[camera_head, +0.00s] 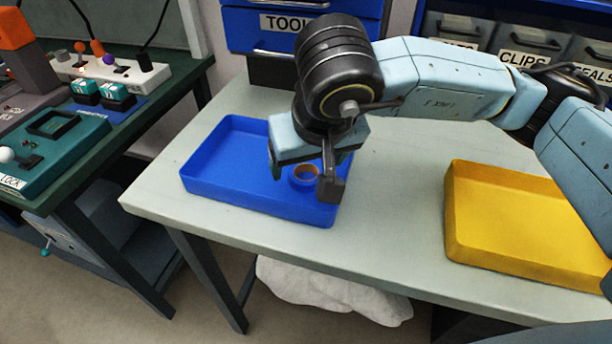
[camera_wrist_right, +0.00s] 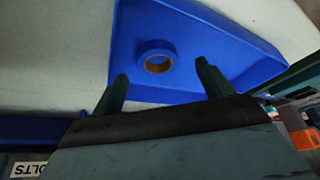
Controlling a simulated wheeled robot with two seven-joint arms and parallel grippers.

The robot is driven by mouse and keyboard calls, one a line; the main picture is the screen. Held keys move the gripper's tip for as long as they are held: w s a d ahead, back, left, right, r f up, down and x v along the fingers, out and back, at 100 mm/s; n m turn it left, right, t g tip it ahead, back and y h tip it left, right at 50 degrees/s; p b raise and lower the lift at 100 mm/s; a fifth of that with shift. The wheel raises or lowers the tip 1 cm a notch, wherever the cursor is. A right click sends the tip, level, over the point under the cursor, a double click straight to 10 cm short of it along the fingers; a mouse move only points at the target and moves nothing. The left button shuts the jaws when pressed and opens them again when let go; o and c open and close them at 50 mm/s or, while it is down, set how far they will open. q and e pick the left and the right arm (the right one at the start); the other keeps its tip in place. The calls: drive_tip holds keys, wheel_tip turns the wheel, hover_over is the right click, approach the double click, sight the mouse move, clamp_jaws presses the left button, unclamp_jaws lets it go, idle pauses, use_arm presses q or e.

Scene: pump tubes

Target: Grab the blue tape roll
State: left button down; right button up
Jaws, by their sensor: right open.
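The blue tape roll (camera_head: 303,182) lies flat in the blue tray (camera_head: 220,192), with its brown core facing up. It also shows in the right wrist view (camera_wrist_right: 157,67), a little beyond the fingertips and roughly between their lines. My right gripper (camera_head: 303,179) is open over the tray, with one finger on each side of the roll in the head view. The gripper is empty, and the roll appears apart from both fingers. My left gripper is not in view.
A yellow tray (camera_head: 490,255) stands on the right of the pale table (camera_head: 400,205); bare tabletop lies between the trays. The blue tray's raised walls surround the roll. A green bench (camera_head: 130,130) with devices stands left. Drawers and labelled bins (camera_head: 530,40) are behind.

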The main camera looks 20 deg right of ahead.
sight(307, 172)
drive_tip(key=x, duration=0.3)
drive_tip(key=shift+w+d+f+b, duration=0.2)
drive_tip(key=shift+f+b, duration=0.05)
drive_tip(key=shift+b, duration=0.05)
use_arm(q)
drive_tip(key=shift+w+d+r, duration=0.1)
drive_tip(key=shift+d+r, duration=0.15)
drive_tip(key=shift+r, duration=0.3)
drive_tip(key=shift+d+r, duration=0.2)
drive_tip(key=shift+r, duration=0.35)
use_arm(e)
drive_tip(key=c, duration=1.1)
drive_tip(key=shift+r, duration=0.1)
